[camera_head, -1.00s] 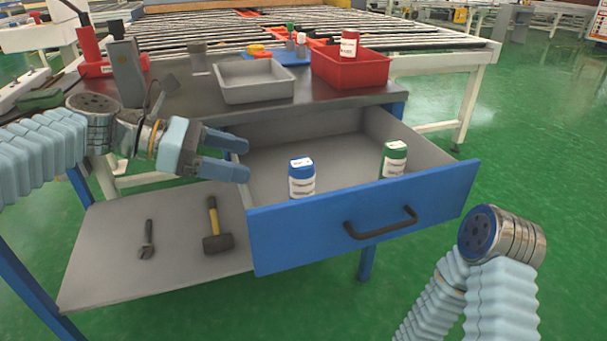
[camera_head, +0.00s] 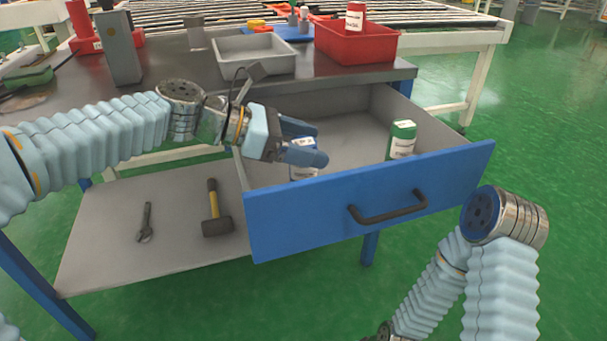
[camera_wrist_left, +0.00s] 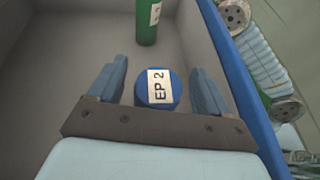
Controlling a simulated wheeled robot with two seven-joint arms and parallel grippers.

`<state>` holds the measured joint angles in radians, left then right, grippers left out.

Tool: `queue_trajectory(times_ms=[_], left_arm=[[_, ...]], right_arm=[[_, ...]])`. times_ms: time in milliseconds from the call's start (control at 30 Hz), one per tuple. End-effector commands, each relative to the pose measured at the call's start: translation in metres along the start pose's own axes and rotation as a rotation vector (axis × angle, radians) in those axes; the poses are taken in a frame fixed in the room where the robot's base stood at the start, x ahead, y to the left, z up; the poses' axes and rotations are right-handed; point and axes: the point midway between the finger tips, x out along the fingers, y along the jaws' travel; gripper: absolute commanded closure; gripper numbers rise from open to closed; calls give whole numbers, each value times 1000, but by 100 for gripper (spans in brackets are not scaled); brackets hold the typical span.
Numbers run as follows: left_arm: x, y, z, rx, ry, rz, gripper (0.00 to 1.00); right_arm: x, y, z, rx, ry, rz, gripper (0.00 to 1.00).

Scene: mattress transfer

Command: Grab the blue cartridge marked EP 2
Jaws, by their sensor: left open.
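The blue cartridge (camera_head: 303,173) stands in the open drawer near its front wall, partly hidden behind my left gripper in the head view. In the left wrist view the top of the blue cartridge (camera_wrist_left: 157,88) carries a white label reading EP 2. My left gripper (camera_head: 320,146) is open at the cartridge. In the wrist view the left gripper (camera_wrist_left: 158,74) has one finger on each side of the cartridge, with a visible gap on both sides. My right gripper is out of view; only part of that arm shows.
A green cartridge (camera_head: 402,140) stands farther right in the drawer. The blue drawer front (camera_head: 310,205) has a dark handle. A grey tray (camera_head: 254,57) and a red bin (camera_head: 356,45) stand on the table. A hammer (camera_head: 216,215) and wrench (camera_head: 146,223) lie on the lower shelf.

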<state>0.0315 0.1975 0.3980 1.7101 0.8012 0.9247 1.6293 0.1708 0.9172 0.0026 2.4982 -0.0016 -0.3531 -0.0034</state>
Motion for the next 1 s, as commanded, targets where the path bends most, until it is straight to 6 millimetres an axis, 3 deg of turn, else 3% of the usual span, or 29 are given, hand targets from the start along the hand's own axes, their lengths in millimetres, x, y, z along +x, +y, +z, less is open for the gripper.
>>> queue_trajectory(times_ms=[100,367,867,1000], left_arm=[[13,0,-1,0,1,-1,22],[15,0,0,-1,1,2,23],[15,0,0,-1,1,2,100],[15,0,0,0,0,2,100]], right_arm=[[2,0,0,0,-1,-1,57],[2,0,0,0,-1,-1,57],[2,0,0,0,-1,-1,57],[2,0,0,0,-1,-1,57]])
